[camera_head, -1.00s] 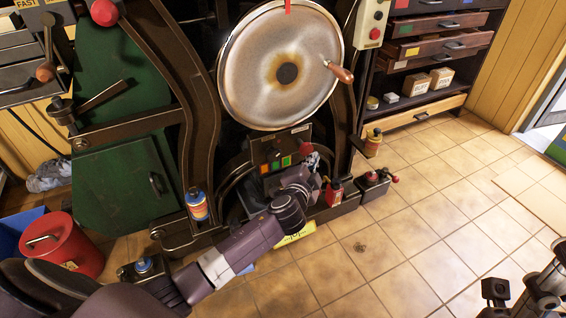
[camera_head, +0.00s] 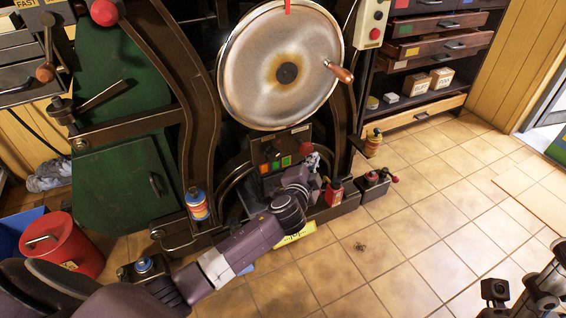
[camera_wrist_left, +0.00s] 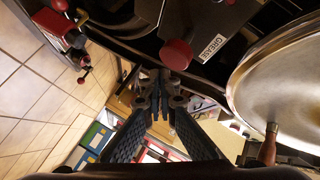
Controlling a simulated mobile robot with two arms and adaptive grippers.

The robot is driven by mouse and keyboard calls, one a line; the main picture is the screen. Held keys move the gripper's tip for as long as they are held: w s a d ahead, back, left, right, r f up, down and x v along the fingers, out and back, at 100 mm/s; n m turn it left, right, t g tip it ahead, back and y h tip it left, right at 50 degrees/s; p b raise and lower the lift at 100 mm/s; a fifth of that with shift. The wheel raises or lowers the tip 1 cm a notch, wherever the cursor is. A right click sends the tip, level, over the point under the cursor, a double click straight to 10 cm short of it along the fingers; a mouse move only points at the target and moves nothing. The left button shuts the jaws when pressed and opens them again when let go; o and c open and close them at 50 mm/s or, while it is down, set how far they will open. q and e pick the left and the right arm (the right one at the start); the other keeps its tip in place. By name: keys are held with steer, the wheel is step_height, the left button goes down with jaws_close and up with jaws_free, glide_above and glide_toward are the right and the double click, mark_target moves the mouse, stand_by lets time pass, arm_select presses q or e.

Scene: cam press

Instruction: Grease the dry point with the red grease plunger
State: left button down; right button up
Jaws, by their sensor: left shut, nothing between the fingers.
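The round red knob of the grease plunger (camera_wrist_left: 175,54) shows in the left wrist view, beside a white label (camera_wrist_left: 213,45) reading GREASE. My left gripper (camera_wrist_left: 161,84) is shut and empty, with its fingertips close to the red knob. I cannot tell whether they touch it. In the head view my left gripper (camera_head: 313,163) is at the lower front of the press, right of the panel with coloured squares (camera_head: 277,163). My own arm partly hides that area. I cannot make out the dry point.
The large metal disc (camera_head: 265,85) with a wooden handle (camera_head: 341,73) stands above my gripper. A red bottle (camera_head: 334,192) and a black box with a red knob (camera_head: 372,186) stand to its right. A red bin (camera_head: 75,248) is at left. Tiled floor (camera_head: 420,230) is clear at right.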

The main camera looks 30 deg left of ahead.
mark_target(307, 151)
stand_by(0.3)
arm_select(q)
steer(key=shift+w+a, duration=0.25)
steer(key=shift+a, duration=0.05)
steer(key=shift+w+a, duration=0.1)
steer(key=shift+a, duration=0.05)
stand_by(0.4)
steer(key=shift+w+a, duration=0.45)
steer(key=shift+a, duration=0.2)
steer(key=shift+w+a, duration=0.4)
steer(key=shift+a, duration=0.2)
stand_by(1.2)
steer(key=shift+d, duration=0.1)
steer(key=shift+s+d+p, duration=0.3)
steer(key=shift+s+d, duration=0.15)
steer(key=shift+d, duration=0.05)
steer(key=shift+s+d, duration=0.75)
steer(key=shift+d, duration=0.25)
steer(key=shift+d, duration=0.1)
